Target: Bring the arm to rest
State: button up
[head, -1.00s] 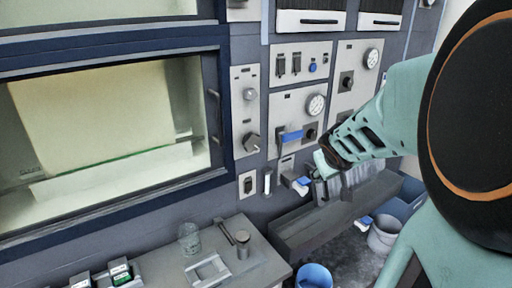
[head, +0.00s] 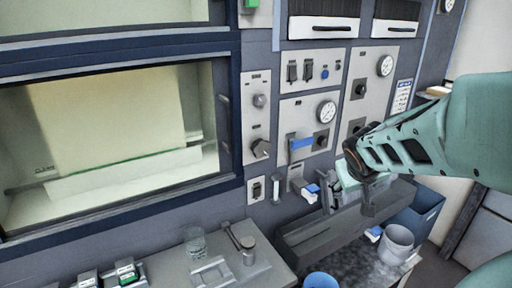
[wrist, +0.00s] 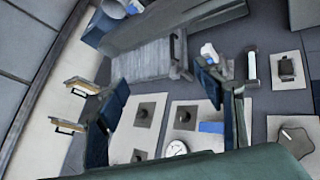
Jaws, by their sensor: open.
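My arm reaches in from the right edge of the head view, in front of the control panels. My gripper (head: 352,190) hangs at its end, partly hidden by my wrist, in front of the wall above a long grey trough (head: 310,238). In the wrist view, my gripper (wrist: 165,95) shows two dark fingers spread wide apart. Nothing is between them; the panel and trough show beyond. I cannot tell how far the fingertips are from the wall.
A panel with a blue-handled lever (head: 302,143) and a gauge (head: 326,111) is behind my gripper. A lit window (head: 110,125) fills the left. A bench with a glass beaker (head: 196,245) stands below. A white bucket (head: 396,243) and blue bin (head: 424,212) are at lower right.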

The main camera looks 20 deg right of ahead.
jog(key=s+a+y, duration=0.1)
jog(key=s+a, duration=0.3)
jog(key=a, duration=0.5)
jog(key=s+a+r+n+y, duration=0.1)
jog(key=s+a+y, duration=0.1)
jog(key=s+a, duration=0.3)
jog(key=s+a+y, duration=0.2)
jog(key=s+a, duration=0.3)
jog(key=a, duration=0.8)
jog(key=shift+s+r+g, duration=0.25)
jog(key=shift+r+g, duration=0.1)
jog(key=shift+g, duration=0.05)
jog(key=shift+a, duration=0.1)
dwell(1.1)
